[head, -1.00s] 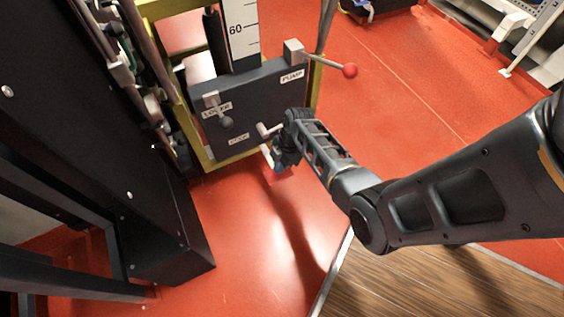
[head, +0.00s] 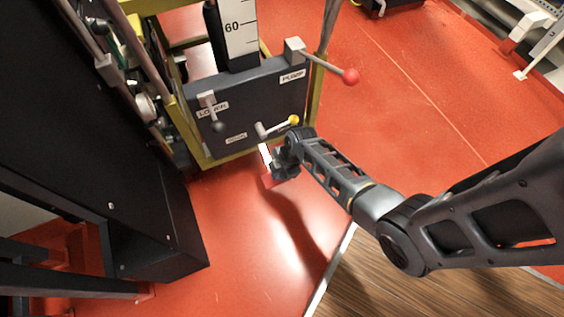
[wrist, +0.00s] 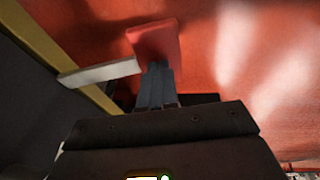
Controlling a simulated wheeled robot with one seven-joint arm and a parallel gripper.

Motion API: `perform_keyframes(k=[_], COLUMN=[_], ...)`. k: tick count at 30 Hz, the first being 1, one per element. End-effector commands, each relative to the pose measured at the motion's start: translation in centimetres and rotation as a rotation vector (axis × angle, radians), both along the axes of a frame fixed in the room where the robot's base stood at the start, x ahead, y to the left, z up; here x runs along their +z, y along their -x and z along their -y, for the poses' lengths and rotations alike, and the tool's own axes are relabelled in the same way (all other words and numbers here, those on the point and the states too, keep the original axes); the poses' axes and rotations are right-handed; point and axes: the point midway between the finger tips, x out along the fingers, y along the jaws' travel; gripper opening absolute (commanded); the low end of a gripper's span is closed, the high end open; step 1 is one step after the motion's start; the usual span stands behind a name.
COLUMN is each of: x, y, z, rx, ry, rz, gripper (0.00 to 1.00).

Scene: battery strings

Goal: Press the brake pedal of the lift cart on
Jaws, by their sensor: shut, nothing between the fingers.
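The lift cart (head: 265,95) stands at upper left in the head view, with a dark panel in a yellow frame. Below the panel, a pale bar (head: 265,155) leads down to a red pad (head: 267,181), which looks like the brake pedal. In the wrist view the pale bar (wrist: 98,73) comes from the left and the red pad (wrist: 154,42) lies just beyond my fingertips. My gripper (head: 279,173) is shut and empty, close beside the pad. Its fingers (wrist: 156,75) overlap the pad's near edge in the wrist view; I cannot tell whether they touch.
A yellow-knobbed lever (head: 277,126) sits just above my gripper. A red-knobbed pump lever (head: 335,70) sticks out to the right, and a lower lever (head: 213,112) is at left. A black cabinet (head: 150,235) stands at left. Red floor (head: 410,90) is open at right.

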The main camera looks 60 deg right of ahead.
Motion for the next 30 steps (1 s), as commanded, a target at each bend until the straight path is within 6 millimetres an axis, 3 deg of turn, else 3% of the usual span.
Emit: perform_keyframes(k=[3,12,30], x=[-1.7,-3.7,-4.7], y=[0.1,0.2,0.3], z=[-0.4,-0.4,-0.5], rx=[-0.001,-0.001,0.000], ry=[-0.001,-0.001,0.001], rz=[-0.001,-0.001,-0.003], gripper=[0.00,0.00,0.00])
